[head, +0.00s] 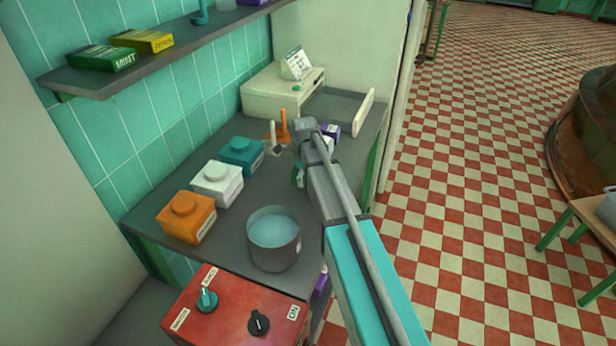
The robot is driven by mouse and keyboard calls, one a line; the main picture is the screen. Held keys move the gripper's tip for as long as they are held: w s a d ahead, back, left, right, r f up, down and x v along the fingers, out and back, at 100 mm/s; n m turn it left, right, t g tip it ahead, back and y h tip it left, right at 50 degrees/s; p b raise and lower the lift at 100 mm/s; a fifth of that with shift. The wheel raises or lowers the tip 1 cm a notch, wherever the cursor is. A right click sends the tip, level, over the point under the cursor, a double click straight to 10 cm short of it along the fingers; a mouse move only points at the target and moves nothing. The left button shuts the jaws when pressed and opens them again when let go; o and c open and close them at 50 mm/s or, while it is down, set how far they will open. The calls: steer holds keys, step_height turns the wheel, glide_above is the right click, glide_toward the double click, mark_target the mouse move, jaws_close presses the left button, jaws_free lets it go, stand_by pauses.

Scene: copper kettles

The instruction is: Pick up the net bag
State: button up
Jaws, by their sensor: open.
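I cannot make out a net bag for certain in the head view. My gripper end (304,128) is over the back part of the grey counter (338,105), at the far end of my arm. It is open, but its fingertips are small and partly hidden by the wrist. An upright orange piece (284,124) and a white piece (272,136) show just left of it. A small purple and white pack (331,130) is just right of it. My arm hides part of the counter below.
Orange (186,220), white (217,185) and teal (242,156) canisters line the wall side. A pot of bluish liquid (274,240) stands near the front. A red control box (236,310) is nearest.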

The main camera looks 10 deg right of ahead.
steer(key=c, duration=1)
steer(key=shift+r, duration=0.15)
steer(key=shift+c, duration=0.2)
step_height(320, 180, up, 2)
steer(key=shift+p, duration=1.15)
steer(key=shift+c, duration=0.3)
steer(key=s+r+p, duration=1)
steer(key=s, duration=0.4)
steer(key=shift+a+r+p, duration=0.35)
steer(key=shift+a, duration=0.1)
